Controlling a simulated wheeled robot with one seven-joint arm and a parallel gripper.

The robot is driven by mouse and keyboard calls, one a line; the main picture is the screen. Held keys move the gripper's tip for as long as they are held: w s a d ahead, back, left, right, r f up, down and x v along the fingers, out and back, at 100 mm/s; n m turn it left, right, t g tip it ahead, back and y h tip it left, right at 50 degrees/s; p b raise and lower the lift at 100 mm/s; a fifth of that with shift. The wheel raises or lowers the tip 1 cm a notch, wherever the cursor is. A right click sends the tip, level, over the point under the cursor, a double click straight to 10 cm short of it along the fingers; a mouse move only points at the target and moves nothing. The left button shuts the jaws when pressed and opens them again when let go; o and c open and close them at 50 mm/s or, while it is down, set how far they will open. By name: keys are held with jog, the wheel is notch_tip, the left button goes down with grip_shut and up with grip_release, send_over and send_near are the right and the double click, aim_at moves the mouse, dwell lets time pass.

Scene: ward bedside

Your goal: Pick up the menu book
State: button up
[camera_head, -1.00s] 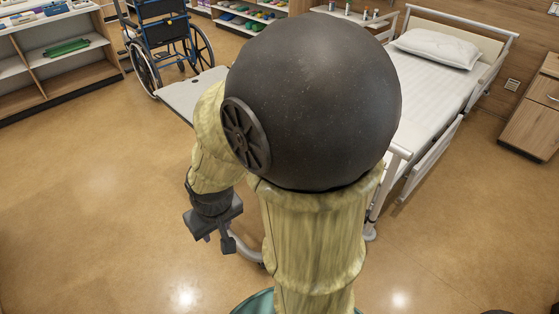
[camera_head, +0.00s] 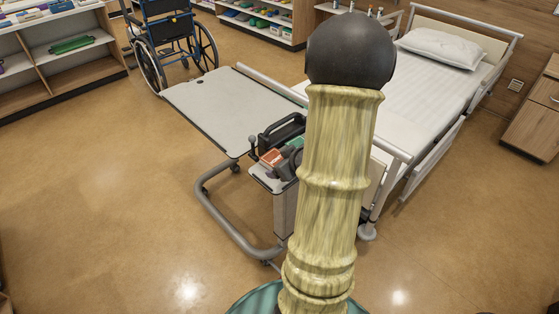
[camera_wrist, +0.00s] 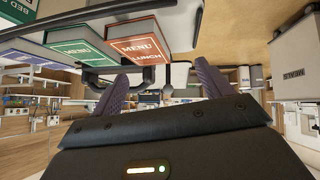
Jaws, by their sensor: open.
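The menu book is red with white lettering reading "MENU" and "LUNCH" (camera_wrist: 137,46) in the wrist view, just above and left of the space between my fingers. A green book (camera_wrist: 80,46) with white lettering, also partly reading "MENU", stands beside it on the left. My gripper (camera_wrist: 158,85) is open, its two purple-grey fingers wide apart with no book between them. In the head view a small reddish thing (camera_head: 271,158) and a green thing (camera_head: 297,143) sit in the side tray of the overbed table; my arm hides what lies right of them, and my gripper is not visible there.
The overbed table (camera_head: 215,100) has a bare grey top, with a black handled caddy (camera_head: 281,130) at its near end. The bed (camera_head: 425,95) is behind my arm and a wheelchair (camera_head: 170,45) stands at the back left. Floor at left is clear.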

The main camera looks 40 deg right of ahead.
jog(key=s+d+r+t+y+p, duration=0.1)
jog(key=s+d+t+y, duration=0.2)
jog(key=s, duration=0.6)
jog(key=d+t, duration=0.1)
jog(key=d, duration=0.1)
jog(key=shift+d+r+p, duration=0.25)
jog(key=shift+d+p, duration=0.05)
jog(key=shift+p, duration=0.1)
jog(key=shift+w, duration=0.2)
send_near(272, 158)
jog(key=shift+b+x, duration=0.4)
jog(key=shift+x, duration=0.5)
jog(key=shift+w+d+f, duration=0.15)
jog(key=shift+w+f, duration=0.1)
jog(key=x, duration=0.5)
jog(key=shift+d+f, duration=0.15)
jog(key=shift+f, duration=0.3)
